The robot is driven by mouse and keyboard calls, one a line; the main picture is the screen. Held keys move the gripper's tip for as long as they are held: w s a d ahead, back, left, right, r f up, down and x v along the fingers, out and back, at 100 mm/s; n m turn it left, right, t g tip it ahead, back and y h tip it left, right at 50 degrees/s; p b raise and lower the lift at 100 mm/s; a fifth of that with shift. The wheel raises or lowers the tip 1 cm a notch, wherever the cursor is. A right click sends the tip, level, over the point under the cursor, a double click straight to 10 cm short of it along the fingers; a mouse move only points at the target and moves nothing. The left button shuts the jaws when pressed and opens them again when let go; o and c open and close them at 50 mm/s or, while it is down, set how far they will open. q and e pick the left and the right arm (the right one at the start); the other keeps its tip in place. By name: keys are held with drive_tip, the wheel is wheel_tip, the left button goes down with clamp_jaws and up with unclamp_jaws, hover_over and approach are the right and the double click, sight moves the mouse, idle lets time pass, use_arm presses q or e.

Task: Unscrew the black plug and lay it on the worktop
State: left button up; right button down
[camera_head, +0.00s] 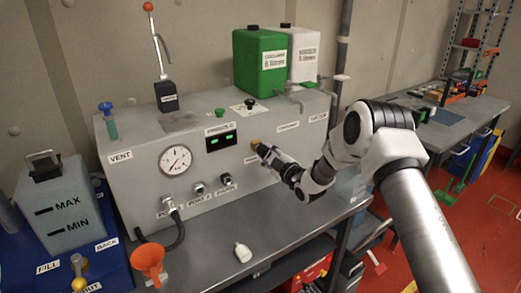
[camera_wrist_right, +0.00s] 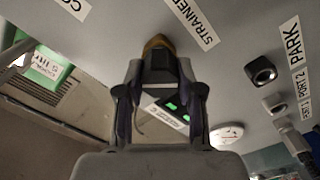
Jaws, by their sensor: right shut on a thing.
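My right gripper (camera_head: 262,151) reaches the front panel of the grey machine from the right. In the right wrist view its fingers (camera_wrist_right: 160,82) are shut on the black plug (camera_wrist_right: 159,66). The plug's far end meets a brass-coloured fitting (camera_wrist_right: 157,42) on the panel near the STRAINER label. In the head view the fitting (camera_head: 255,143) shows as a small yellow spot, and the gripper hides most of the plug. I cannot tell how far the plug is screwed in. The grey worktop (camera_head: 290,228) lies below. My left gripper is not in view.
The machine (camera_head: 135,190) carries a gauge (camera_head: 175,159), black ports and a hose (camera_head: 177,228). The worktop right of the bottle is clear. Green (camera_head: 259,62) and white canisters stand on top.

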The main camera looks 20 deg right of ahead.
drive_tip(key=shift+s+d+p, duration=0.2)
drive_tip(key=shift+s+p, duration=0.2)
drive_tip(key=shift+s, duration=0.9)
drive_tip(key=shift+s, duration=0.1)
drive_tip(key=shift+s+d+p, duration=0.2)
drive_tip(key=shift+s+p, duration=0.25)
drive_tip(key=shift+s, duration=0.8)
drive_tip(key=shift+s+d+p, duration=0.2)
drive_tip(key=shift+s+p, duration=0.2)
drive_tip(key=shift+s, duration=0.8)
drive_tip(key=shift+a, duration=0.1)
drive_tip(key=g+p, duration=0.3)
drive_tip(key=g, duration=0.2)
hover_over(268, 226)
wheel_tip(268, 226, down, 10)
drive_tip(key=shift+f+h+b, duration=0.4)
drive_tip(key=shift+f+b, duration=0.15)
drive_tip(key=shift+f, duration=0.35)
drive_tip(key=shift+f+b, duration=1.5)
drive_tip(key=shift+f, duration=0.7)
drive_tip(key=shift+f+b, duration=0.4)
drive_tip(key=shift+f, duration=0.1)
